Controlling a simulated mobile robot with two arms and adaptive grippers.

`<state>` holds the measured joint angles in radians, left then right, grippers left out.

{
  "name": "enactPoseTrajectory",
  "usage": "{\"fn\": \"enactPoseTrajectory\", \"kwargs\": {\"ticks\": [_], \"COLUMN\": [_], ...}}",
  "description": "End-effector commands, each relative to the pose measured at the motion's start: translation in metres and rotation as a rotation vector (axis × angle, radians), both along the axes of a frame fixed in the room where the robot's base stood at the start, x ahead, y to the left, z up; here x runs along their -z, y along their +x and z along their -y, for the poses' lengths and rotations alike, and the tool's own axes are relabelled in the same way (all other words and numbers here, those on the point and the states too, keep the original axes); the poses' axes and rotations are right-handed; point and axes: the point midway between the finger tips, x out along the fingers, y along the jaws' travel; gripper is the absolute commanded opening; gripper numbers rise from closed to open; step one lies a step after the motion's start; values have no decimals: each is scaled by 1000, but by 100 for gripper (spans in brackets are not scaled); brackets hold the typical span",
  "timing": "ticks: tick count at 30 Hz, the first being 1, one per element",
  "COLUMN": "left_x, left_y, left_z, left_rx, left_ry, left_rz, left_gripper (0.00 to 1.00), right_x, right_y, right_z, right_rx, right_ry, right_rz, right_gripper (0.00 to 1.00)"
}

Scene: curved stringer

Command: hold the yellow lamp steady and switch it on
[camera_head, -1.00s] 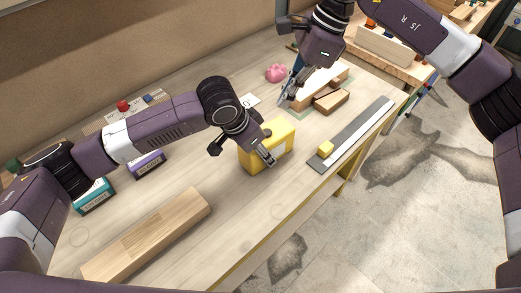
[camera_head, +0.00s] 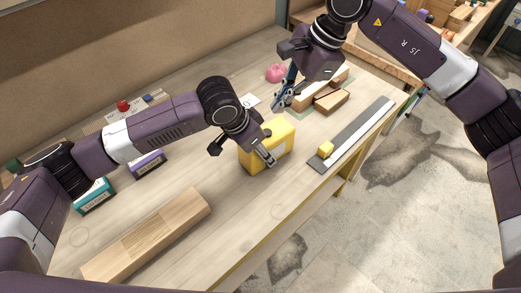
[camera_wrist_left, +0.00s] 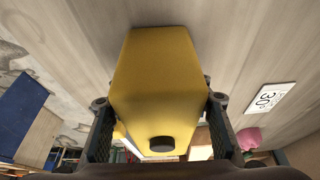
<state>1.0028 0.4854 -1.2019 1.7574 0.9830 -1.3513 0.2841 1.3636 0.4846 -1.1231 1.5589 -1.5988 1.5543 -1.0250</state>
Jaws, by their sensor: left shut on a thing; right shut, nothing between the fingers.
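The yellow lamp (camera_head: 281,146) is a boxy block standing on the wooden workbench (camera_head: 235,215). In the left wrist view the lamp (camera_wrist_left: 158,80) fills the middle, with a dark round button (camera_wrist_left: 162,143) on its near face. My left gripper (camera_head: 268,152) is shut on the lamp, with a finger on each side of it in the left wrist view (camera_wrist_left: 160,128). My right gripper (camera_head: 281,101) is shut and empty. It hangs beyond the lamp, above the far part of the bench and apart from the lamp.
Wooden blocks (camera_head: 331,101) lie near the right gripper, with a pink object (camera_head: 275,73) behind it. A grey-white strip with a small yellow block (camera_head: 326,149) lies right of the lamp. A long wooden beam (camera_head: 150,235) lies at front left. Bare bench separates beam and lamp.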

Motion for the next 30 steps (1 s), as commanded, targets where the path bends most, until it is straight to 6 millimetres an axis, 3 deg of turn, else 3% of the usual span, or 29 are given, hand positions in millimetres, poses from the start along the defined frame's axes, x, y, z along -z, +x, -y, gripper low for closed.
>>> {"fn": "enactPoseTrajectory", "kwargs": {"ticks": [6, 15, 23, 30], "left_x": [-1, -1, -1, -1], "left_y": [1, 1, 1, 0], "left_z": [0, 0, 0, 1], "left_rx": [0, 0, 0, 1], "left_ry": [-1, -1, -2, -2], "left_rz": [2, 2, 2, 2], "left_gripper": [3, 3, 3, 3], "right_x": [6, -12, -21, 1], "right_y": [-4, -4, -4, -4], "right_z": [-12, -15, -12, -12], "right_rx": [-402, -811, -937, -943], "right_ry": [31, -44, -107, -109], "right_rz": [345, 807, 966, 970], "right_gripper": [0, 0, 0, 0]}}
